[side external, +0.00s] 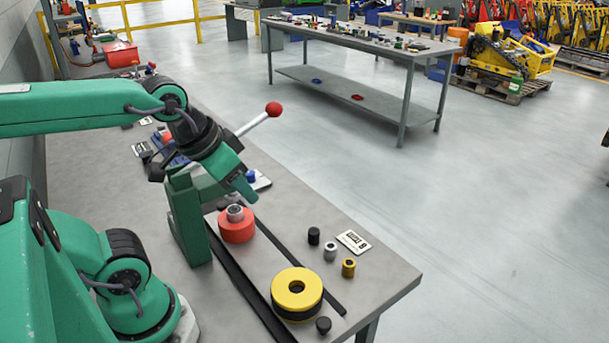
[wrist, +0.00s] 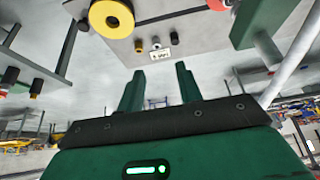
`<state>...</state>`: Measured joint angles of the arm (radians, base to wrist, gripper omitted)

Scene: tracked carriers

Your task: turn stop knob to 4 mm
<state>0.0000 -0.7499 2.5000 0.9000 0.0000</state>
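A dark green press (side external: 187,218) stands on the bench, with a lever ending in a red ball (side external: 273,109). A black knob-like part (side external: 157,173) shows at the left of the press head; I cannot tell whether it is the stop knob, and no millimetre scale is readable. My gripper (side external: 246,191) is in front of the press head, above the bench, angled down to the right. In the wrist view my gripper (wrist: 160,69) has its two green fingers apart with nothing between them. The press (wrist: 262,22) is at the upper right there.
A red ring-shaped part (side external: 236,229) with a metal bushing sits by the press. A yellow ring (side external: 285,292) lies farther right along dark rails. Several small cylinders and a label card (side external: 353,241) lie near the bench edge.

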